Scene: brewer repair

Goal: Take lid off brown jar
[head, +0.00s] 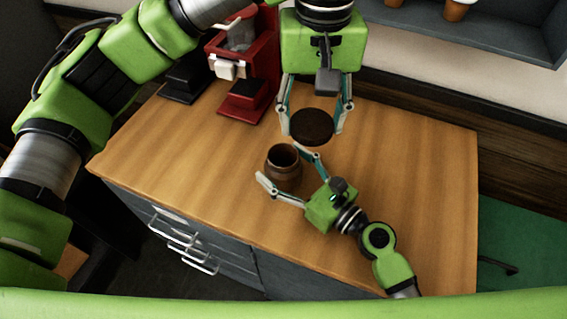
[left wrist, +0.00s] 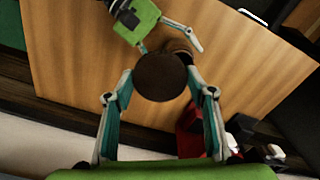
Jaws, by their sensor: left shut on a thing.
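The round dark brown lid (head: 311,126) is held between the fingertips of my left gripper (head: 313,121), above the table. In the left wrist view the lid (left wrist: 161,77) sits between the tips of my left gripper (left wrist: 158,82). The brown jar (head: 284,172) stands upright on the wooden table with its mouth open, below and left of the lid, apart from it. My right gripper (head: 282,165) has one finger on each side of the jar and appears closed against it. In the left wrist view the lid partly hides the jar (left wrist: 180,47).
A red machine (head: 245,75) and a dark machine (head: 187,78) stand at the table's back left. The table (head: 420,180) is clear on the right. Drawers with metal handles (head: 185,240) are on its front. A shelf (head: 500,30) with small pots (head: 457,9) hangs at the upper right.

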